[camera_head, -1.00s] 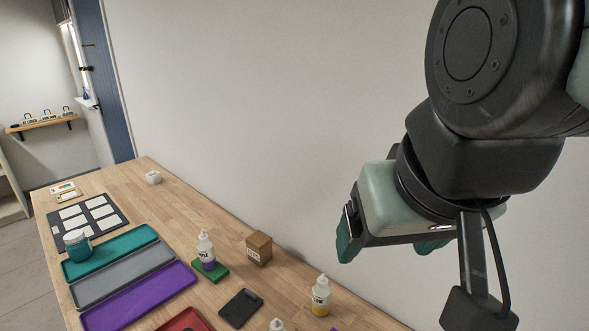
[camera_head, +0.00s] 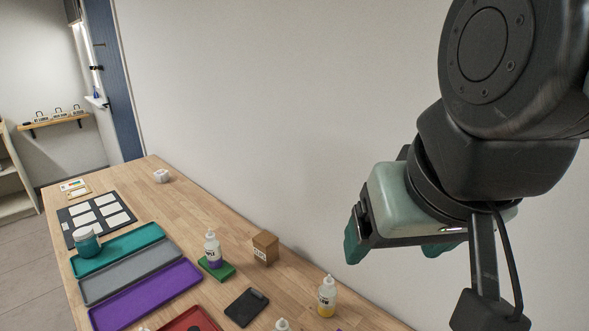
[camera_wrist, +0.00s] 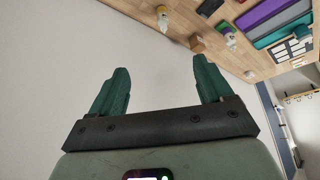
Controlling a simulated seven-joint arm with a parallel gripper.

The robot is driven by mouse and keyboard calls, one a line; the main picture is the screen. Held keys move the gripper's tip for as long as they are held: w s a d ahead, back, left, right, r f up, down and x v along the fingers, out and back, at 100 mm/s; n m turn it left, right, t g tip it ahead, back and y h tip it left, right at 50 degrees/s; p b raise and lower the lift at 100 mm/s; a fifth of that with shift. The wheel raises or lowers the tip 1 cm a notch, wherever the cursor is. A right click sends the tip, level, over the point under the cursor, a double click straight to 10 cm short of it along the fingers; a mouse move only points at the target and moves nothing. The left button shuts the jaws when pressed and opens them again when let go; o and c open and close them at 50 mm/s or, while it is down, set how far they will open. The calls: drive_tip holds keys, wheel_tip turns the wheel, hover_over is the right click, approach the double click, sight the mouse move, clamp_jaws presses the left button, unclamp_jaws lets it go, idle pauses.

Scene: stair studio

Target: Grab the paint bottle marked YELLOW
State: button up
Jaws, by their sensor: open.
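A white squeeze bottle with yellow at its base (camera_head: 327,298) stands upright on the wooden table near the wall-side edge; its label is too small to read. It also shows at the top of the wrist view (camera_wrist: 163,17). My gripper (camera_head: 402,250) is above and to the right of this bottle in the head view, apart from it. Its two green fingers are spread and empty in the wrist view (camera_wrist: 161,68). A similar bottle with purple at its base (camera_head: 213,250) stands on a green block (camera_head: 224,272). A third bottle's white top (camera_head: 282,325) is cut off by the bottom edge.
A wooden box (camera_head: 265,248) and a black flat item (camera_head: 246,307) lie near the bottles. Teal (camera_head: 150,233), grey and purple trays (camera_head: 150,297) line the left side, with a teal jar (camera_head: 87,243). The wall (camera_head: 260,110) runs along the table's far edge.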

drive_tip(key=a+f+m+g+y, duration=0.1)
drive_tip(key=a+f+g+y, duration=0.2)
drive_tip(key=a+f+g, duration=0.15)
drive_tip(key=m+t+y, duration=0.3)
drive_tip(key=m+y, duration=1)
drive_tip(key=m, duration=0.4)
hover_over(322, 290)
drive_tip(key=s, duration=0.4)
wheel_tip(322, 290, down, 22)
drive_tip(key=d+f+m+t, duration=0.1)
drive_tip(key=f+m+t, duration=0.1)
drive_tip(key=f+m, duration=0.1)
drive_tip(key=w+d+f+m+t+h, duration=0.1)
drive_tip(key=f+m+t, duration=0.2)
drive_tip(key=f, duration=0.2)
drive_tip(key=w+d+f+m+t+h, duration=0.1)
drive_tip(key=d+f+m+t, duration=0.1)
drive_tip(key=f, duration=0.3)
drive_tip(key=shift+w+m+t, duration=0.15)
drive_tip(key=shift+m+t, duration=0.2)
drive_tip(key=shift+m, duration=0.05)
drive_tip(key=shift+f, duration=0.25)
drive_tip(key=shift+x, duration=2.45)
drive_tip(key=shift+f+h, duration=0.1)
drive_tip(key=shift+h, duration=0.2)
drive_tip(key=shift+c, duration=0.2)
